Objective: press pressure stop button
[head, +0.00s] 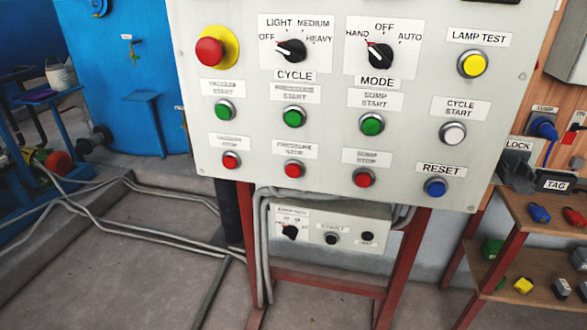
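The pressure stop button (294,170) is a small red round button in the bottom row of the grey control panel (330,130). Its label (295,150) sits just above it. A similar red vacuum stop button (231,161) is to its left, and a red sump stop button (363,177) is to its right. The green pressure start button (294,117) is directly above it. Nothing covers the pressure stop button. Neither of my grippers shows in the head view.
A large red emergency button (211,52) on a yellow ring is at the panel's upper left. A blue reset button (436,187) is at lower right. A smaller control box (331,232) hangs below. A wooden shelf (535,215) with locks stands at right. Pipes (150,238) cross the floor.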

